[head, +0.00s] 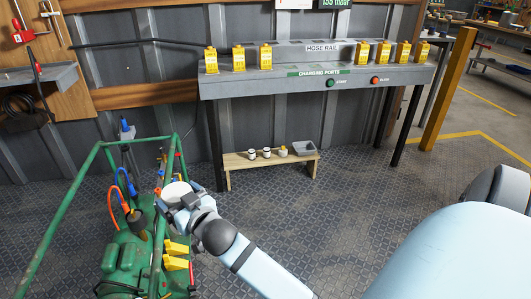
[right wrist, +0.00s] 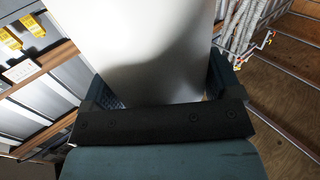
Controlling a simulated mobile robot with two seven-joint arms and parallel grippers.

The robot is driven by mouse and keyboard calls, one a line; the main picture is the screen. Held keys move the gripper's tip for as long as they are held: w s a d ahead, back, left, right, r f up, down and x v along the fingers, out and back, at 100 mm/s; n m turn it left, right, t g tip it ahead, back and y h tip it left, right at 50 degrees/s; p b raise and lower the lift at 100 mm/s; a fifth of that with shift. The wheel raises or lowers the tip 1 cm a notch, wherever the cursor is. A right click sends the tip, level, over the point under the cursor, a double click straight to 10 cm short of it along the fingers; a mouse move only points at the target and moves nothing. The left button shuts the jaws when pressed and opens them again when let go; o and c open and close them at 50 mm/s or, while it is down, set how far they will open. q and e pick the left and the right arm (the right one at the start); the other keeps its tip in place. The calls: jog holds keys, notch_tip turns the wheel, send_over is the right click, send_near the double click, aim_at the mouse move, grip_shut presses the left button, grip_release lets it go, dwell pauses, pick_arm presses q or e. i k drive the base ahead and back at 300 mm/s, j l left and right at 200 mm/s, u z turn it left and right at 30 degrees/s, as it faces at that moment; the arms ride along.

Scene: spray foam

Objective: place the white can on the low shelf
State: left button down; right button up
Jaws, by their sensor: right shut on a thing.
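The white can (head: 175,188) is in my right gripper (head: 182,198), over the green machine frame at the lower left of the head view. In the right wrist view the can (right wrist: 140,45) fills the space between the two dark fingers of the right gripper (right wrist: 163,85), one finger on each side. The can's far end is cut off there. The low shelf (head: 245,163) is a small wooden bench on the floor under the grey charging counter, to the right of and beyond the can. My left gripper is not in view.
Several small jars (head: 267,153) and a grey tray (head: 304,148) stand on the low shelf, with bare wood at its left end. The counter (head: 310,82) with yellow blocks is above. The green frame (head: 60,235) has hoses and tanks. Floor before the shelf is clear.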

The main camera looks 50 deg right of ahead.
aim_at(234, 164)
jog(key=i+l, duration=0.2)
jog(key=l, duration=0.2)
jog(key=i+l+u, duration=0.1)
jog(key=l, duration=0.3)
jog(key=i+l, duration=0.25)
jog(key=l, duration=0.2)
jog(key=i+l+u, duration=0.15)
jog(key=l, duration=0.25)
jog(key=i+l, duration=0.15)
jog(key=l, duration=0.3)
jog(key=i+l+u, duration=0.1)
jog(key=l, duration=0.3)
jog(key=i+l, duration=0.15)
jog(key=l, duration=0.3)
jog(key=i+l+u, duration=0.1)
jog(key=l, duration=0.35)
jog(key=i+l, duration=0.5)
jog(key=l+u, duration=0.05)
jog(key=l, duration=0.05)
